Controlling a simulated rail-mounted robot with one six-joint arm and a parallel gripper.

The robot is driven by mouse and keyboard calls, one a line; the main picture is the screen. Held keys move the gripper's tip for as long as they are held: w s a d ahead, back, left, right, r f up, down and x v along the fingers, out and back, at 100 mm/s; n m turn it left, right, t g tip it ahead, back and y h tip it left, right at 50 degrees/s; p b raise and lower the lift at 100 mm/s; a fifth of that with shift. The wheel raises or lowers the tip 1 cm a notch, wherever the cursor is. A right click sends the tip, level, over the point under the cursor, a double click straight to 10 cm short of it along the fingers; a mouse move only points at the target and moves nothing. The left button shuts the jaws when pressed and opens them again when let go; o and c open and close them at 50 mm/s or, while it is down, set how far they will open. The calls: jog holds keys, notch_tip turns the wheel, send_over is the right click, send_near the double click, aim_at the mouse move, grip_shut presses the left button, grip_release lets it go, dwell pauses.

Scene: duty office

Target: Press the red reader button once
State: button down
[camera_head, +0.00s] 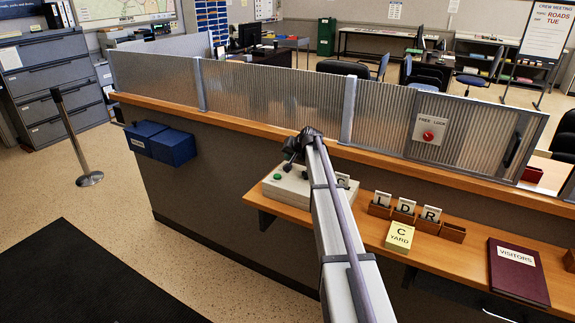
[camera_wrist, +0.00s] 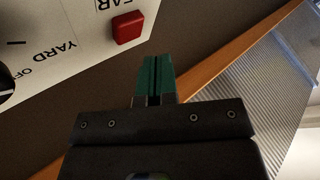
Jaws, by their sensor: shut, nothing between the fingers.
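A square red button (camera_wrist: 127,27) is on a pale panel (camera_wrist: 60,45) in the wrist view, below partly cut-off, upside-down lettering ending in "EAR". My gripper (camera_wrist: 155,60) has its teal fingers together and empty, with the tips to the lower right of the button in the picture; I see no contact.
Letter-card holders (camera_head: 404,215), a "C YARD" card block (camera_head: 399,236) and a visitors book (camera_head: 517,272) lie right of my arm. A dark knob (camera_wrist: 5,82) is at the wrist view's left edge.

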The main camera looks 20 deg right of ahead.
notch_tip(320, 180, up, 4)
jog(key=p, duration=0.3)
jog(key=shift+r, duration=0.15)
dwell(0.4)
jog(key=shift+s+a+f, duration=0.1)
jog(key=shift+s+f, duration=0.05)
jog(key=shift+f, duration=0.1)
jog(key=s+a+f+n+g, duration=0.1)
jog(key=s+a+n+g, duration=0.1)
jog(key=s+a, duration=0.7)
jog(key=s+a+f+n+g+h, duration=0.1)
jog(key=s+a+g, duration=0.3)
jog(key=s, duration=1.7)
jog(key=s+a+f+n+g+h, duration=0.1)
jog(key=s+a+f+n+g, duration=0.2)
jog(key=s+a, duration=1)
jog(key=shift+s+a+n, duration=0.3)
jog(key=shift+s, duration=0.6)
jog(key=c, duration=1.9)
grip_release()
